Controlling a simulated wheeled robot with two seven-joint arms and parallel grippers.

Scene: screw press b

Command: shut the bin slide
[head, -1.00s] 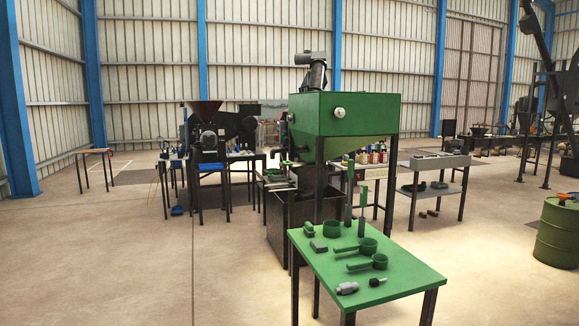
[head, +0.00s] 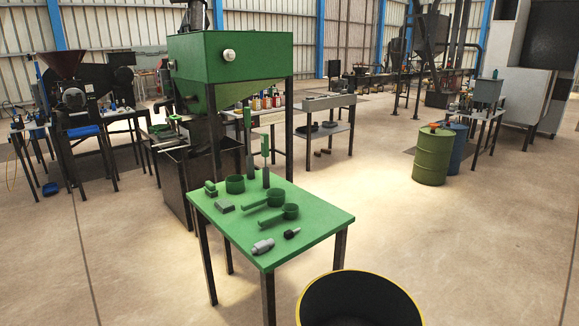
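The green bin (head: 230,58) is a hopper on dark legs at the left of centre, with a round white knob or dial (head: 228,54) on its front. Its lower part narrows to a funnel (head: 232,92). I cannot make out the bin slide for sure; a small flat part (head: 172,122) juts out to the left below the bin, too small to tell what it is. Neither of my grippers is in view.
A green table (head: 325,222) with scoops and small tools stands in front of the bin. A dark box (head: 188,180) stands below the bin. A black tub with a yellow rim (head: 360,300) is near at the bottom. Drums (head: 430,158) stand right. Open floor lies between.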

